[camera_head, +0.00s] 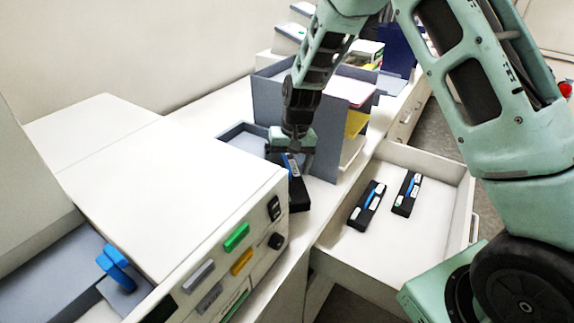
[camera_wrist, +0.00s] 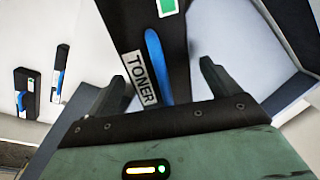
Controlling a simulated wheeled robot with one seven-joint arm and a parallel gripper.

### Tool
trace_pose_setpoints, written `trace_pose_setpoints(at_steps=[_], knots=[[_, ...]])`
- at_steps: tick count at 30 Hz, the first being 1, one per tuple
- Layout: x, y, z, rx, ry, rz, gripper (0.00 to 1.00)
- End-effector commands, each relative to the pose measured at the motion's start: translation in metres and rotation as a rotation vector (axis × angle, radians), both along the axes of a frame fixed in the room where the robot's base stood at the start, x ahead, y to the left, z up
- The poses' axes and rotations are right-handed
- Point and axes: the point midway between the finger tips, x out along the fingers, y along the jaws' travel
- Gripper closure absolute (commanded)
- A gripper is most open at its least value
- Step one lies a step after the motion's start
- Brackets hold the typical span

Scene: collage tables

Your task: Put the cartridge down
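A black toner cartridge (camera_head: 299,195) with a blue handle and a white label is at the counter's edge, between the white machine and the grey organizer. It fills the upper middle of the wrist view (camera_wrist: 175,45), where its label reads TONER. My gripper (camera_head: 293,150) is over its far end. In the wrist view my gripper's fingers (camera_wrist: 160,75) stand apart on either side of the cartridge. A gap shows by the right finger, while the left finger overlaps the label side. The cartridge's underside is hidden, so I cannot see whether it rests fully on the counter.
An open drawer (camera_head: 335,262) at the right holds two similar cartridges (camera_head: 367,206) (camera_head: 407,193). A grey tray (camera_head: 232,133) sits behind my gripper. The organizer (camera_head: 327,135) stands close on the right, and the white machine (camera_head: 170,190) is in front on the left.

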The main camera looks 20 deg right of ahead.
Motion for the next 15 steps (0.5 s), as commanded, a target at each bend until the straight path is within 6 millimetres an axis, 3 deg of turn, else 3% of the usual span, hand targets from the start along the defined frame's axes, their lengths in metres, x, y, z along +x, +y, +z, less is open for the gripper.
trace_pose_setpoints(at_steps=[8,15], knots=[[0.001,-0.001,0.006,0.001,-0.002,0.000,0.12],[0.000,-0.007,0.045,0.002,-0.008,0.001,0.12]])
